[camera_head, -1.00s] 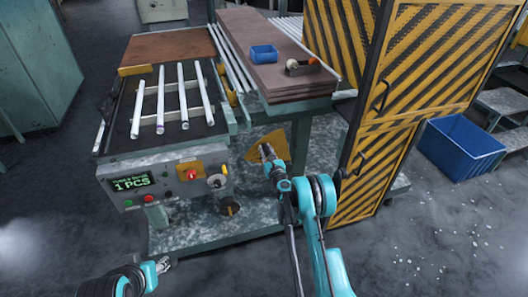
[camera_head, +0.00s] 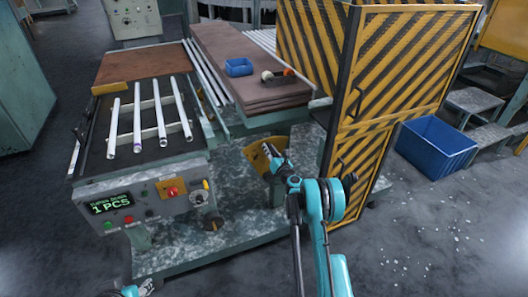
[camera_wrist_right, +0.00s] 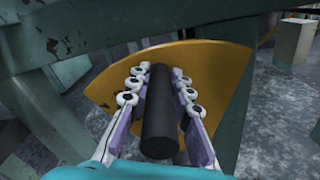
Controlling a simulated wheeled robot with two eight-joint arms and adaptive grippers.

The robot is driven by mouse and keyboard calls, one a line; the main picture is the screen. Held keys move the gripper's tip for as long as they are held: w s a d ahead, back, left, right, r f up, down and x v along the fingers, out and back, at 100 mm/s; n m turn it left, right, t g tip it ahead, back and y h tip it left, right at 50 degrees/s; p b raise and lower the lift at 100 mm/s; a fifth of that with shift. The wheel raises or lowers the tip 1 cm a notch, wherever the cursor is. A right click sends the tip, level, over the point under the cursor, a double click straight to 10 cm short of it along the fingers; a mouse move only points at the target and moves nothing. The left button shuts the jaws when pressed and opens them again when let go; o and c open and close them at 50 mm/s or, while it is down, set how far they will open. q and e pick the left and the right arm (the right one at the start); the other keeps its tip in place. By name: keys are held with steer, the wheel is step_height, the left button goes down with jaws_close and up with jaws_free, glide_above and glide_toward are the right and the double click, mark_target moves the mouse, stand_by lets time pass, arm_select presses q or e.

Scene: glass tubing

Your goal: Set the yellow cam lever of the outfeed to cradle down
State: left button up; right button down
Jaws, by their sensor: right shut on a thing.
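The yellow cam plate (camera_head: 256,160) sits low under the outfeed, left of the striped cabinet. In the right wrist view the fan-shaped yellow plate (camera_wrist_right: 215,75) stands behind a dark cylindrical handle (camera_wrist_right: 158,125). My right gripper (camera_wrist_right: 160,95) is shut on this handle, one finger along each side. In the head view my right gripper (camera_head: 271,156) covers part of the plate, and the handle cannot be made out. My left gripper (camera_head: 146,287) shows only in part at the bottom edge, away from the lever; its fingers are unclear.
The control panel (camera_head: 147,198) reads 1 PCS, below a bed with several white tubes (camera_head: 160,112). Brown boards (camera_head: 235,45) carry a small blue bin (camera_head: 238,67). A blue crate (camera_head: 437,148) stands at the right.

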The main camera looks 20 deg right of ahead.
steer(key=shift+d, duration=0.35)
steer(key=c, duration=1.4)
jaws_free()
steer(key=shift+f, duration=0.1)
steer(key=shift+o, duration=0.2)
steer(key=s, duration=1.2)
steer(key=shift+d, duration=0.15)
